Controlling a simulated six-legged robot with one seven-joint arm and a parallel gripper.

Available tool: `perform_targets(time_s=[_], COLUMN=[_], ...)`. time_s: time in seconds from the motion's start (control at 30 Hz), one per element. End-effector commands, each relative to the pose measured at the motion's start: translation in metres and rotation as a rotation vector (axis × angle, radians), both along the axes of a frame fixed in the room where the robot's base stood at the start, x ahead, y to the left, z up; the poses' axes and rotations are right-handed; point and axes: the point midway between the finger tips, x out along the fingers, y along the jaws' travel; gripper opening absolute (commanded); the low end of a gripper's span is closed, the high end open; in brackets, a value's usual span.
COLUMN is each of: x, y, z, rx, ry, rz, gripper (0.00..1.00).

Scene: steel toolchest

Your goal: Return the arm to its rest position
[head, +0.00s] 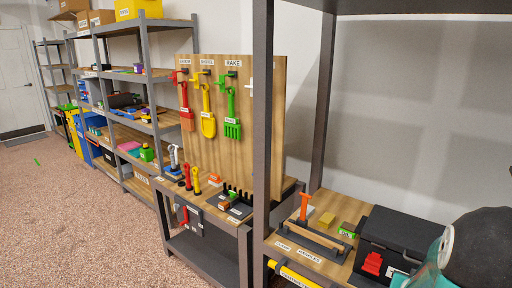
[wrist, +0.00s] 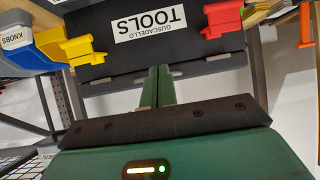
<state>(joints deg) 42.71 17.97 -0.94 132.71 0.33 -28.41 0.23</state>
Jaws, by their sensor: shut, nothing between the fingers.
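My gripper (wrist: 156,84) shows in the wrist view with its two green fingers together and nothing between them. The fingers point at the front of a black toolbox (wrist: 145,62) with an upside-down "TOOLS" label, and I cannot tell the gap between them. In the head view part of my arm (head: 428,268), teal and black, shows at the lower right corner, in front of the black toolbox (head: 405,228). The fingers do not show in the head view.
The toolbox has a red latch (wrist: 222,18) and a yellow latch (wrist: 80,48). A blue bin (wrist: 20,52) labelled "KNOBS" is beside it. A grey shelf post (head: 262,130) stands left of the toolbox. A wooden tool board (head: 218,155) is farther left.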

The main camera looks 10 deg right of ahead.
Motion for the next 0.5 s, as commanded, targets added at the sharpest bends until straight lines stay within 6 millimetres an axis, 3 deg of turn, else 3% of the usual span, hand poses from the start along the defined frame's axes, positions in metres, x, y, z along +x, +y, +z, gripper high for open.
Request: perform_targets(time_s=[0.1, 0.23, 0.37, 0.5], x=[0.020, 0.029, 0.026, 0.009], y=[0.047, 0.106, 0.166, 0.228], z=[0.035, 0.068, 0.098, 0.126], rx=[0.029, 0.070, 0.107, 0.139], ry=[0.029, 0.083, 0.141, 0.209], rz=[0.089, 0.191, 0.292, 0.398], gripper=[0.00, 0.00, 0.00, 0.00])
